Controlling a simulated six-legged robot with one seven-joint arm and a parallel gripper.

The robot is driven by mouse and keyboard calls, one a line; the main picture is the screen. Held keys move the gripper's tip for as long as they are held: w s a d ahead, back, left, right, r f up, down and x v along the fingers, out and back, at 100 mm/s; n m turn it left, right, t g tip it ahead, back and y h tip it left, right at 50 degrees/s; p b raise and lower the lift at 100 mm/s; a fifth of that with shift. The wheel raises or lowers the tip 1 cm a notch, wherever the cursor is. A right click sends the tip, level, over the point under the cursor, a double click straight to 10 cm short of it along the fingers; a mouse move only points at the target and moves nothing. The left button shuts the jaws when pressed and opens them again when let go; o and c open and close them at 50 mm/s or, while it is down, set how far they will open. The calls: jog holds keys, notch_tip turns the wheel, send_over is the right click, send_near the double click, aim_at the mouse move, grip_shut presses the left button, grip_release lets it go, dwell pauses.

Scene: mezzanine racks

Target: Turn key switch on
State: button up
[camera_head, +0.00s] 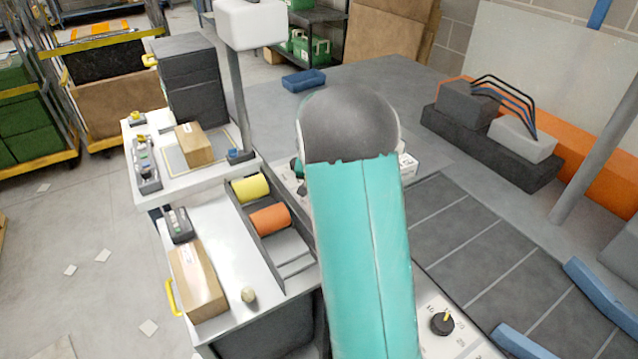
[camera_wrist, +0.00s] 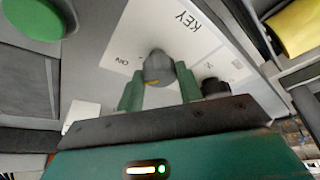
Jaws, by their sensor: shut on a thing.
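The key switch (camera_wrist: 158,66) is a grey round knob with a yellow mark, on a white plate (camera_wrist: 125,40) lettered KEY and ON. It shows in the wrist view, just above the middle. My gripper (camera_wrist: 158,84) has green fingers, one on each side of the knob, and is shut on it. The yellow mark lies near the knob's lower side. The ON lettering is to the left of the knob. In the head view my arm covers the key switch and most of the gripper.
A green round button (camera_wrist: 36,17) and a dark knob (camera_wrist: 214,86) sit near the switch. The head view shows a yellow roll (camera_head: 250,187), an orange roll (camera_head: 270,219), cardboard boxes (camera_head: 197,280) on the bench and a dark selector knob (camera_head: 442,322) at lower right.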

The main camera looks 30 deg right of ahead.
jog(key=shift+m+g, duration=0.3)
jog(key=shift+m, duration=0.2)
jog(key=o, duration=1)
jog(key=shift+f, duration=0.1)
jog(key=v, duration=1.4)
jog(key=shift+a, duration=0.15)
jog(key=shift+s, duration=0.1)
jog(key=s+a+r+n+t+y, duration=0.2)
jog(key=s+a+r+n, duration=0.4)
jog(key=s+a, duration=0.65)
jog(key=s+a+n, duration=0.1)
jog(key=s+a, duration=0.2)
jog(key=s, duration=0.1)
jog(key=s+a+n, duration=0.1)
jog(key=s+a, duration=0.3)
jog(key=s+a+r+n+y, duration=0.1)
jog(key=s+a, duration=0.2)
jog(key=s, duration=0.1)
jog(key=shift+s+a+n+t, duration=0.2)
jog(key=shift+a+n+t, duration=0.2)
